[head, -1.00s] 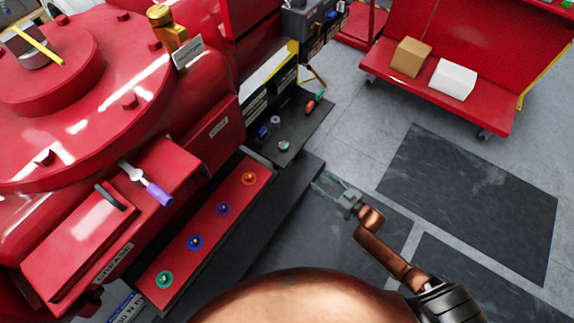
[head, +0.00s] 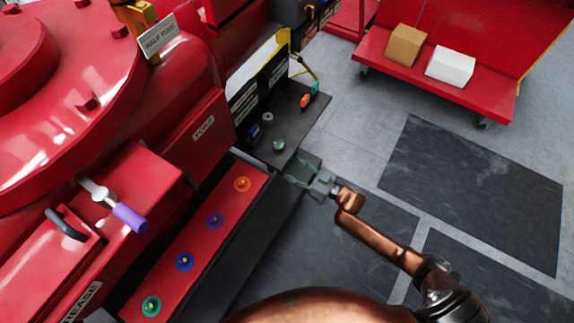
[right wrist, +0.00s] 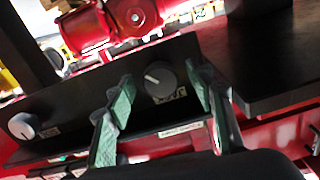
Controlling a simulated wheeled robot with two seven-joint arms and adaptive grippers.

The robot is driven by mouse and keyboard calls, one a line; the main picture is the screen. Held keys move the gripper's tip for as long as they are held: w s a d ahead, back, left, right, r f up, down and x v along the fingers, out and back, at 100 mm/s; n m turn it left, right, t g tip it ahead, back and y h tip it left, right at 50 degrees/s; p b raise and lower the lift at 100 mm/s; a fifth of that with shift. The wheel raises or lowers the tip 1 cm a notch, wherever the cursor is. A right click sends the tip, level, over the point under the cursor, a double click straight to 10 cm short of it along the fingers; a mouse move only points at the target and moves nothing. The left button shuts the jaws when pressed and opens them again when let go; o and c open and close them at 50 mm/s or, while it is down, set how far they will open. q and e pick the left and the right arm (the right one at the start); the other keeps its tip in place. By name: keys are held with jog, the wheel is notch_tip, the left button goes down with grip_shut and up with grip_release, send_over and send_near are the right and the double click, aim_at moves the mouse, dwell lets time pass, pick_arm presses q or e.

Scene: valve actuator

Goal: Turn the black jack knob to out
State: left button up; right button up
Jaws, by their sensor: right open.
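A dark round knob (right wrist: 160,78) with a white pointer line is on a black panel (right wrist: 75,92) in the right wrist view. In the head view the right gripper (head: 297,173) is at the end of the dark ledge beside the red machine, and this knob cannot be made out there. My left gripper is not in view.
A second, light grey knob (right wrist: 22,126) is at the panel's left. In the head view, a black shelf (head: 305,118) with small knobs is just beyond the gripper. A red strip (head: 200,235) with several coloured buttons runs along the machine.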

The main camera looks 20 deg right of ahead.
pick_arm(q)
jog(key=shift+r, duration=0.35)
pick_arm(e)
jog(key=shift+w+a, duration=0.2)
jog(key=shift+w, duration=0.05)
jog(key=shift+c, duration=0.3)
jog(key=c, duration=1.1)
